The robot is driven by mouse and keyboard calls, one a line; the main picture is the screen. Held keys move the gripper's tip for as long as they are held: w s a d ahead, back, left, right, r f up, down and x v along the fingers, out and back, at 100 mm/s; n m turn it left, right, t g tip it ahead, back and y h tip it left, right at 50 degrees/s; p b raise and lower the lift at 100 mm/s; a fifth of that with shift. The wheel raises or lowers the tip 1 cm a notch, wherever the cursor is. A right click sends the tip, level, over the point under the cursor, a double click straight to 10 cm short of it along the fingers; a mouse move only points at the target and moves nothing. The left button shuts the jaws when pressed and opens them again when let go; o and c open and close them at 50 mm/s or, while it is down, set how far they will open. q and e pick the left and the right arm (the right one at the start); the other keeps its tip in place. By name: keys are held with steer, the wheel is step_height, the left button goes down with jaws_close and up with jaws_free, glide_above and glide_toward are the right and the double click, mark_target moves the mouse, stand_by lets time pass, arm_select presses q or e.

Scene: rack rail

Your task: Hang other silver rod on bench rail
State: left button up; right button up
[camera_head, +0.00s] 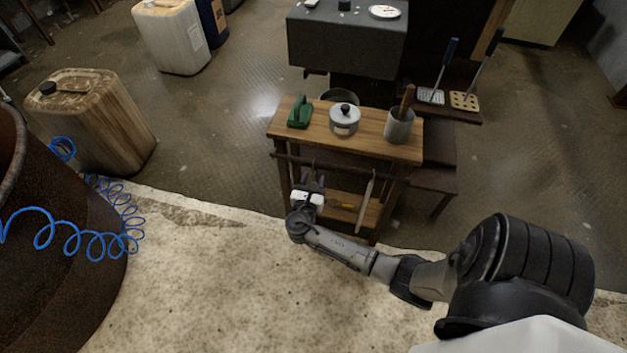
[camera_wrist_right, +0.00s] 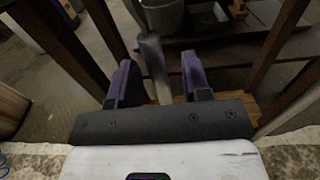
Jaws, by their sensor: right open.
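The wooden bench (camera_head: 395,151) stands ahead, with a dark bench rail (camera_head: 340,163) along its front. One long silver rod (camera_head: 366,195) hangs down from the rail's right part. My right gripper (camera_head: 311,184) is at the bench's front left, just below the rail. In the right wrist view its purple fingers (camera_wrist_right: 160,80) are open. A grey silver rod (camera_wrist_right: 154,65) shows between the fingers, with gaps on both sides. Its lower end is hidden behind the gripper's palm. In the head view the gripper mostly covers this rod. My left gripper is not in view.
On the bench top are a green tool (camera_head: 299,112), a lidded pot (camera_head: 345,118) and a grey cup (camera_head: 398,127). A yellow-handled item (camera_head: 346,206) lies on the lower shelf (camera_head: 338,214). Bench legs flank the right gripper closely. Two spatulas rest on the side shelf (camera_head: 462,112).

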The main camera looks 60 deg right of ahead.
steer(key=p+v, duration=0.5)
steer(key=v, duration=0.8)
steer(key=shift+s+a+p, duration=0.15)
steer(key=shift+a+p, duration=0.25)
stand_by(0.6)
